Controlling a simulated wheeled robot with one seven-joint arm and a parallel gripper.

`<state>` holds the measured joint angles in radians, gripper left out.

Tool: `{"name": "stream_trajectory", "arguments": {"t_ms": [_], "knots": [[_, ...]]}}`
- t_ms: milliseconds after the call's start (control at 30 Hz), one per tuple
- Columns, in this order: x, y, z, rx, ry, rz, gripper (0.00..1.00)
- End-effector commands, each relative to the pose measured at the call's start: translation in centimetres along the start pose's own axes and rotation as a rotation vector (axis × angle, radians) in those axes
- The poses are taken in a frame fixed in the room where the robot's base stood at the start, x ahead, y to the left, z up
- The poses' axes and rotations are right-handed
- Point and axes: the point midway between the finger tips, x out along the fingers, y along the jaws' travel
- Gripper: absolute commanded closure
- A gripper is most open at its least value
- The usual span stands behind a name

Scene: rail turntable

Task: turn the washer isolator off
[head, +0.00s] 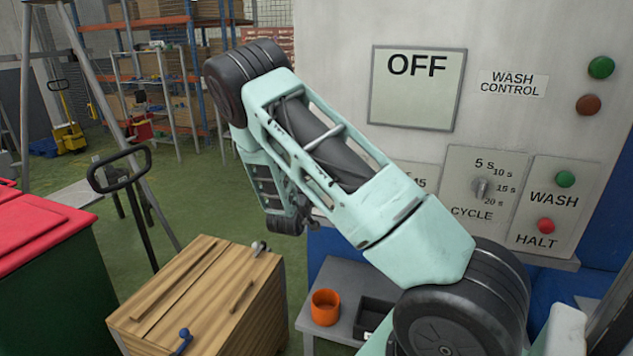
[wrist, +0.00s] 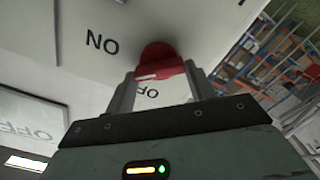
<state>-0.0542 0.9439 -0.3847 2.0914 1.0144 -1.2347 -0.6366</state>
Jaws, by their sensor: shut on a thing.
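The red isolator knob (wrist: 160,57) shows in the wrist view on a pale panel. The panel reads ON to the left of the knob and OFF just below it; both words appear upside down. A pale mark shows on the knob's near face, but which word it points at is unclear. My gripper (wrist: 160,72) has one finger on each side of the knob and is shut on it. In the head view my arm hides the knob and the gripper. A framed display (head: 418,95) on the cabinet reads OFF.
The cabinet carries a cycle dial (head: 481,188), a green wash button (head: 565,179) and a red halt button (head: 546,225). Below my arm stand a wooden crate (head: 205,295) and a grey table with an orange cup (head: 325,307). A red-lidded bin (head: 35,235) stands left.

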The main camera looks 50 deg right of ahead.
Motion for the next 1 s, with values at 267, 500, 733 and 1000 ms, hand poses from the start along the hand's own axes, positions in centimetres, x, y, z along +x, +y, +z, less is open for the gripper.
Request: {"name": "stream_trajectory", "arguments": {"t_ms": [267,500,733,1000], "knots": [[-0.08,-0.2,-0.1,-0.265,0.002,-0.002,0.68],[-0.09,-0.3,-0.09,-0.49,0.003,-0.001,0.68],[-0.08,-0.4,0.01,-0.68,0.003,-0.002,0.68],[-0.09,-0.47,0.12,-0.83,0.002,-0.002,0.68]]}}
